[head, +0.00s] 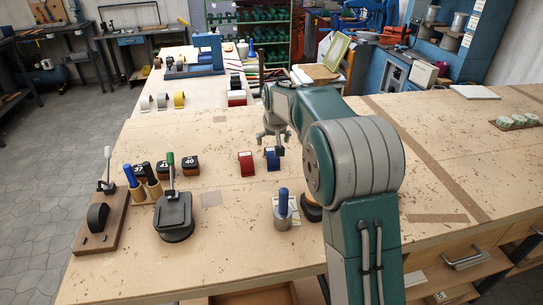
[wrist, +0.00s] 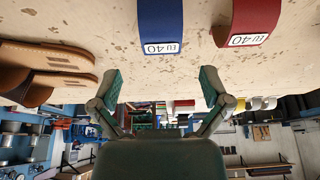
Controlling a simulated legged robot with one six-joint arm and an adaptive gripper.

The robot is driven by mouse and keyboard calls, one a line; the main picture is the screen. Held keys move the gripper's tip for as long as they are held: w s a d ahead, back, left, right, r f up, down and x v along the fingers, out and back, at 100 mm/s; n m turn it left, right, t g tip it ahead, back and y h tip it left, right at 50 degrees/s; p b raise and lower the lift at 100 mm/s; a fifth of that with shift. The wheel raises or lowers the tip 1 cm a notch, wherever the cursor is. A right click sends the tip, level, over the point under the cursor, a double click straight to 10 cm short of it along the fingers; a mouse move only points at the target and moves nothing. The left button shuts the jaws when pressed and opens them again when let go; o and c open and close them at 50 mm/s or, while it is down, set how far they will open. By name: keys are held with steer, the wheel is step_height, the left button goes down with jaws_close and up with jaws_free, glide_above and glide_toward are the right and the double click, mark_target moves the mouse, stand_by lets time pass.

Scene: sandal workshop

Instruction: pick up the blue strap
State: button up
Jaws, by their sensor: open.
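The blue strap (head: 272,160) stands on the wooden workbench (head: 226,201), right of a red strap (head: 246,164). In the wrist view, which is upside down, the blue strap (wrist: 160,22) shows a white "EU 40" label. The red strap (wrist: 244,24) stands beside it with a like label. My gripper (head: 270,145) is open and empty, beside and apart from the blue strap. In the wrist view the fingers of my gripper (wrist: 161,85) are spread wide, with the blue strap in line with the gap between them.
Brown sandals (wrist: 50,65) lie left in the wrist view.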

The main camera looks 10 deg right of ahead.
mark_target(271, 149)
steer(key=x, duration=0.4)
steer(key=shift+s+a+f, duration=0.1)
steer(key=shift+a+f, duration=0.1)
steer(key=shift+f, duration=0.2)
steer(key=c, duration=1)
steer(key=shift+o, duration=0.2)
steer(key=shift+r, duration=0.3)
steer(key=v, duration=0.3)
steer(key=shift+w+d+r, duration=0.1)
steer(key=shift+w+r, duration=0.15)
steer(key=shift+w, duration=0.05)
steer(key=s+d+r, duration=0.1)
steer(key=s+r, duration=0.8)
steer(key=s, duration=0.4)
steer(key=shift+s+d, duration=0.2)
steer(key=shift+d, duration=0.15)
